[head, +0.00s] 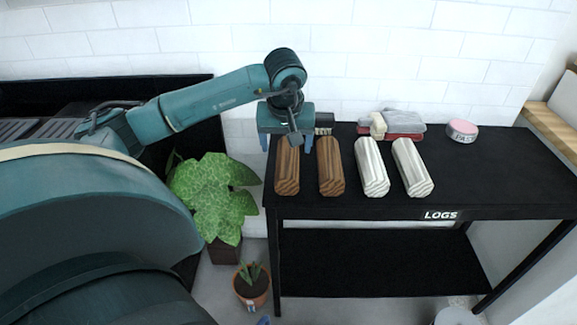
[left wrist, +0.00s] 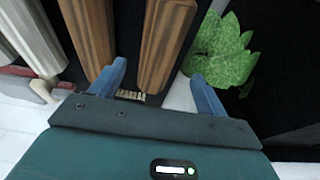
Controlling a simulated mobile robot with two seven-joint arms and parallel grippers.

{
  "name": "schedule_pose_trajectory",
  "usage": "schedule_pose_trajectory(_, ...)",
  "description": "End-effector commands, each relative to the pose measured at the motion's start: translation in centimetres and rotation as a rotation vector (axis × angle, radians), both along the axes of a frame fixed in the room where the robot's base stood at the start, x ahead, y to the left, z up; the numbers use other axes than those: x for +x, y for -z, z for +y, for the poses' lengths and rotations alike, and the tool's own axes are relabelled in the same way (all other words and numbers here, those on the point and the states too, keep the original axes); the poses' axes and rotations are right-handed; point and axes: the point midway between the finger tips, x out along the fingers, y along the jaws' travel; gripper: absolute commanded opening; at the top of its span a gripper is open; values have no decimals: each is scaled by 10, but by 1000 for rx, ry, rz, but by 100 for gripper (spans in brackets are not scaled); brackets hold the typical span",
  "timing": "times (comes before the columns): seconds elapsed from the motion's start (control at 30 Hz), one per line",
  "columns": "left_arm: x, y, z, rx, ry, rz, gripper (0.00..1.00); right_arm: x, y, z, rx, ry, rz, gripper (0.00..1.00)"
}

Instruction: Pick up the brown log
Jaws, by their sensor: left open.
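Two brown wooden logs lie side by side on the black table, the left one (head: 287,176) at the table's left end and the other brown log (head: 330,170) just right of it. My left gripper (head: 287,143) is open over the far end of the left brown log. In the left wrist view the fingers (left wrist: 158,72) stand apart on either side of that log (left wrist: 166,40), with visible gaps. The second brown log (left wrist: 90,35) is outside the fingers. My right gripper is not seen.
Two white logs (head: 371,168) (head: 412,168) lie right of the brown ones on the black table (head: 490,170). A leafy plant (head: 213,195) stands left of the table.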

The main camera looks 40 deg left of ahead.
Motion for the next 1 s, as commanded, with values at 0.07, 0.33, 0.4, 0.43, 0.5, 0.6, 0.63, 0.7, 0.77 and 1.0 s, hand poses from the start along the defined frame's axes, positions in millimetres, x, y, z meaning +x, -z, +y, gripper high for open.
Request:
schedule_pose_trajectory(0.07,2,11,1,-1,0,2,75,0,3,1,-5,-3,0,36)
schedule_pose_trajectory(0.33,4,28,3,-2,-1,2,75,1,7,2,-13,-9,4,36)
schedule_pose_trajectory(0.4,5,38,3,-4,-1,3,75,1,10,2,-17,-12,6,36)
schedule_pose_trajectory(0.43,6,43,3,-5,1,3,75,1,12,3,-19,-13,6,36)
schedule_pose_trajectory(0.5,7,54,4,-3,-1,3,75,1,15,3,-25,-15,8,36)
schedule_pose_trajectory(0.6,10,66,6,-4,0,1,75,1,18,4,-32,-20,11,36)
schedule_pose_trajectory(0.63,11,67,7,-3,0,0,75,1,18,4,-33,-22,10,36)
schedule_pose_trajectory(0.7,12,69,8,-3,-1,-1,75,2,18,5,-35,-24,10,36)
schedule_pose_trajectory(0.77,12,68,8,-2,0,-2,75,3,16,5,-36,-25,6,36)
schedule_pose_trajectory(1.0,12,68,8,-3,0,-1,64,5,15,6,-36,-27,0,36)
